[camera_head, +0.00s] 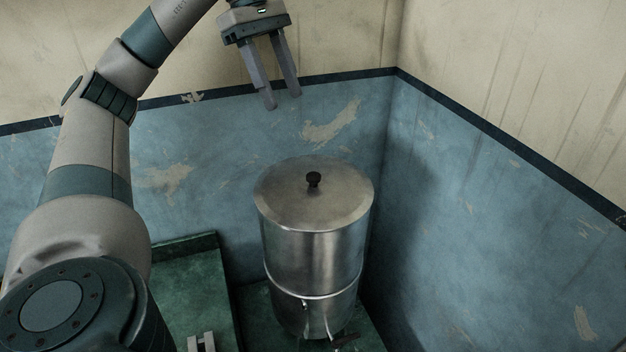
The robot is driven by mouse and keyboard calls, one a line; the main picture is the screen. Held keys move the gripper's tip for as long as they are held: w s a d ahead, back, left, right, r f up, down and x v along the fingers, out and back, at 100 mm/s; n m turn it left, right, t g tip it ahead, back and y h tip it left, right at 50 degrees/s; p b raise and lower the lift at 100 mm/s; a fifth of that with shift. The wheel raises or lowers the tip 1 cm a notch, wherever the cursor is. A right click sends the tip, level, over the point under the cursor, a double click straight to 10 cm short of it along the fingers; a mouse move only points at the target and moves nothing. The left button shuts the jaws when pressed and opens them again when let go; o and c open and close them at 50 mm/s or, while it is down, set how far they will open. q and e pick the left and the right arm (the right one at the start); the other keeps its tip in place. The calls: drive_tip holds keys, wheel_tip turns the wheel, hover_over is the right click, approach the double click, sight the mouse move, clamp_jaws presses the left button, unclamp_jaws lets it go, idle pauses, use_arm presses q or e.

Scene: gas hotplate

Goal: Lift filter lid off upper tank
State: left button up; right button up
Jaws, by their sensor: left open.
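The filter is an upright steel cylinder near the corner of the room. Its lid (338,204) is a round, slightly domed metal disc with a small black knob (313,179) at its middle. The lid sits on the upper tank (315,255), covering its mouth. A seam below marks the lower part (318,308), with a tap at its front near the bottom edge. My left gripper (284,101) is open and empty, pointing down, above and a little left of the knob, clear of the lid. My right gripper is not in view.
A green surface (190,275) with a raised back edge lies left of the filter. A small light metal piece (201,342) shows at the bottom edge. Blue-and-cream walls (500,230) meet close behind the filter. The air above the lid is free.

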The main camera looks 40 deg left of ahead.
use_arm(q)
drive_tip(key=shift+s+d, duration=0.1)
drive_tip(key=shift+f, duration=0.1)
drive_tip(key=b, duration=0.4)
approach(314, 184)
drive_tip(key=shift+w+d+f, duration=0.1)
drive_tip(key=shift+w+f, duration=0.15)
drive_tip(key=shift+f, duration=0.25)
drive_tip(key=shift+w+d+f, duration=0.15)
drive_tip(key=shift+w+f, duration=0.05)
drive_tip(key=shift+f, duration=0.25)
drive_tip(key=shift+d+f, duration=0.1)
drive_tip(key=shift+f, duration=0.05)
